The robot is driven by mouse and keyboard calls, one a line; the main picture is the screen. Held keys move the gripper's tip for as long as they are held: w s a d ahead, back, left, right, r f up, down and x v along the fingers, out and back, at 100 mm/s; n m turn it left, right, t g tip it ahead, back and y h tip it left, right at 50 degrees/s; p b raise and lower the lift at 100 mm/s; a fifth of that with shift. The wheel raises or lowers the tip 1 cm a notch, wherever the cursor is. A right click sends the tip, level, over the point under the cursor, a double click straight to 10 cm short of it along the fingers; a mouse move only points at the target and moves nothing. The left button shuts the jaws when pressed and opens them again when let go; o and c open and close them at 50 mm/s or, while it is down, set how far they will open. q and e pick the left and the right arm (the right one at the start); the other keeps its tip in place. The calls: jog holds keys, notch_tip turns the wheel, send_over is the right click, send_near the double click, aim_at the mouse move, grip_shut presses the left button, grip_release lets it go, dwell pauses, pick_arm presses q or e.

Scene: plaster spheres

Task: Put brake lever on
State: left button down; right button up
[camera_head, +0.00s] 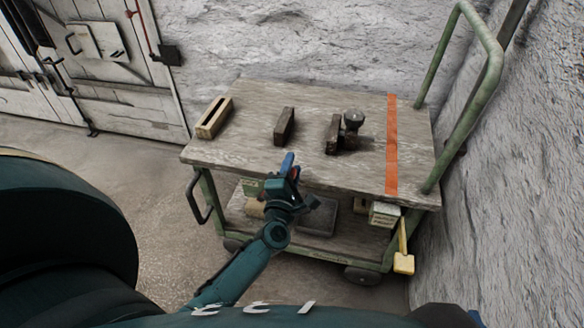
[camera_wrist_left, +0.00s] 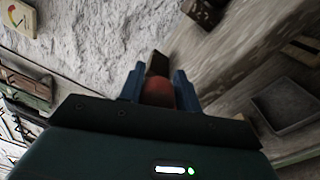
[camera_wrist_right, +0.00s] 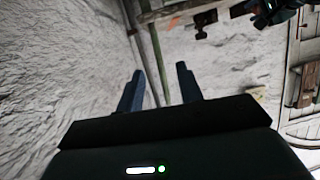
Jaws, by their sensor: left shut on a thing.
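A yellow lever with a flat pad (camera_head: 403,262) hangs below the front right corner of the cart, beside a pale box (camera_head: 384,214); it looks like the brake lever. My left gripper (camera_head: 290,165) is at the cart's front edge, left of and apart from that lever. It is shut on a small reddish thing (camera_wrist_left: 158,94) with a dark part beyond it; what it is I cannot tell. My right gripper (camera_wrist_right: 160,76) has its fingers apart with nothing between them, and faces the pale wall and a green post.
The wooden cart top (camera_head: 250,150) carries a slotted pale block (camera_head: 214,118), a dark block (camera_head: 285,126) and a dark block with a round knob (camera_head: 340,130). An orange strip (camera_head: 392,145) crosses its right side. A green handle (camera_head: 490,75) and rough wall stand at right.

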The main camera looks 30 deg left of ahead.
pick_arm(q)
jog(key=c, duration=1.1)
grip_release()
pick_arm(e)
jog(key=shift+r, duration=0.1)
pick_arm(q)
jog(key=shift+o, duration=0.2)
pick_arm(e)
jog(key=shift+s, duration=0.1)
pick_arm(q)
notch_tip(320, 180, up, 4)
jog(key=p, duration=0.4)
jog(key=shift+r, duration=0.2)
notch_tip(320, 180, up, 6)
jog(key=p, duration=0.5)
jog(key=shift+f+p, duration=0.1)
jog(key=shift+p, duration=0.2)
pick_arm(e)
jog(key=shift+w+a+r+m+g, duration=0.2)
jog(key=shift+w+a+r+g, duration=0.1)
jog(key=shift+a+g, duration=0.2)
jog(key=shift+w+a+r+m+g, duration=0.15)
jog(key=shift+w+a+m+g, duration=0.15)
jog(key=shift+g, duration=0.3)
